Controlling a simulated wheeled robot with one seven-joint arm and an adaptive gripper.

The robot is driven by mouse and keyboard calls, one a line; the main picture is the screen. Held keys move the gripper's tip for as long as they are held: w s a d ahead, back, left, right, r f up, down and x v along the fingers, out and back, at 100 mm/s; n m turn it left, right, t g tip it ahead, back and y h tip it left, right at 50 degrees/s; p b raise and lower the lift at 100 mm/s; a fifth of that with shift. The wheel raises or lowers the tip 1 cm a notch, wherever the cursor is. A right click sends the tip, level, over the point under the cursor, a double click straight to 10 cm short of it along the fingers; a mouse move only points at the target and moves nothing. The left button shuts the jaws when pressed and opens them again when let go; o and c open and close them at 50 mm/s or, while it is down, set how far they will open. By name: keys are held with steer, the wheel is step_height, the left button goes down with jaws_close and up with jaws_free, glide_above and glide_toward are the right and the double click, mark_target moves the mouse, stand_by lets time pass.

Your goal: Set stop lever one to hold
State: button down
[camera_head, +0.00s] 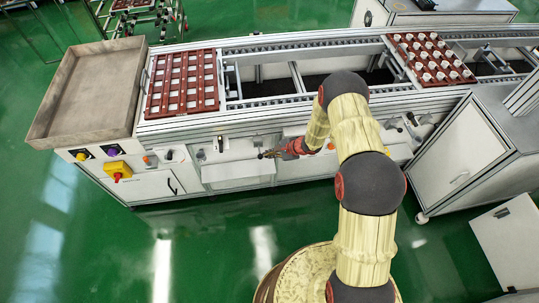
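The front face of the conveyor carries several small fittings. One is a dark, lever-like fitting (201,155), left of my gripper. An orange-tipped fitting (148,160) sits further left, and more dark fittings (412,118) sit to the right of my arm. I cannot tell which is stop lever one, nor read any lever's position or label. My gripper (264,154) is at the front face, pointing left, above a white panel. It is too small to tell whether its fingers are open or shut, or whether they touch anything.
A red-brown tray with empty cells (158,112) lies on the conveyor's left part. Another tray, filled with white items (399,50), sits further right. A grey bin (60,128) is at the left end, above a yellow-and-red switch (117,171). A white cabinet (450,178) stands right. Green floor is clear front left.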

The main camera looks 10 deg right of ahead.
steer(key=shift+r+g, duration=0.2)
steer(key=shift+g, duration=0.1)
steer(key=shift+w+r, duration=0.2)
steer(key=shift+r, duration=0.35)
steer(key=shift+w+r, duration=0.15)
steer(key=shift+r, duration=0.35)
stand_by(0.6)
steer(key=shift+r, duration=0.85)
step_height(320, 180, down, 4)
steer(key=d+b, duration=0.3)
steer(key=b, duration=0.1)
steer(key=d+r+p, duration=0.3)
steer(key=d+r, duration=0.2)
steer(key=r, duration=0.4)
steer(key=shift+s, duration=0.3)
